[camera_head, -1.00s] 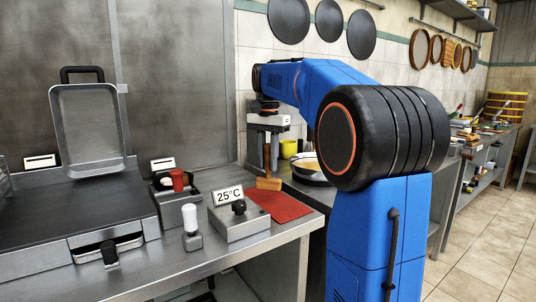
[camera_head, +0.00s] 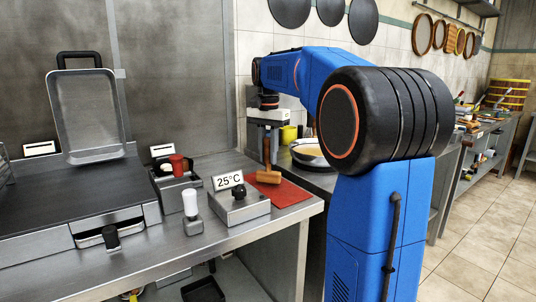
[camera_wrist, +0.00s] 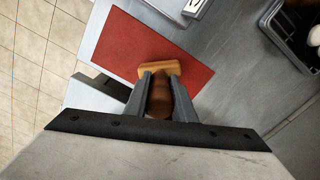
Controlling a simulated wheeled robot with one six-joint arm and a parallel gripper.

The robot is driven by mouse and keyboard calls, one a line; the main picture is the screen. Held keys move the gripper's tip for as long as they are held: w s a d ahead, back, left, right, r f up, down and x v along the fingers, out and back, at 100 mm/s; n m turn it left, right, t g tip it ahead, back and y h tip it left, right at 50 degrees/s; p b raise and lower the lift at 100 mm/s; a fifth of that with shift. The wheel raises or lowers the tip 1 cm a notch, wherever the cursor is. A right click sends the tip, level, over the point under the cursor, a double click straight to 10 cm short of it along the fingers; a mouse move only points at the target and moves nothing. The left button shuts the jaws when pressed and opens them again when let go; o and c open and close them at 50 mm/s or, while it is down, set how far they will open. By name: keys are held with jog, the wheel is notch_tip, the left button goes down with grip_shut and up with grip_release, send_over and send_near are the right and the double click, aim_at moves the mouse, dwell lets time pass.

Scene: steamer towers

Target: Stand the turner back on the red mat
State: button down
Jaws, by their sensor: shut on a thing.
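The turner is wooden, with an upright brown handle (camera_head: 266,152) and an orange-brown crosspiece (camera_head: 263,177) at its lower end. My gripper (camera_head: 270,146) is shut on the handle from above. In the wrist view the handle (camera_wrist: 159,100) sits between the two grey fingers (camera_wrist: 159,92), with the crosspiece (camera_wrist: 169,68) beyond them. The red mat (camera_head: 288,194) lies flat near the counter's right end and also shows in the wrist view (camera_wrist: 128,42). The crosspiece is over the mat. I cannot tell whether it touches it.
A metal box with a knob (camera_head: 238,207) and a 25°C sign (camera_head: 229,181) stands close left of the mat. A white-handled device (camera_head: 191,212) stands further left. A pan (camera_head: 308,158) and a yellow container (camera_head: 288,135) are behind.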

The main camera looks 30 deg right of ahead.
jog(key=shift+f, duration=0.5)
dwell(0.3)
jog(key=c, duration=1.4)
grip_release()
notch_tip(320, 180, up, 17)
jog(key=shift+r, duration=0.2)
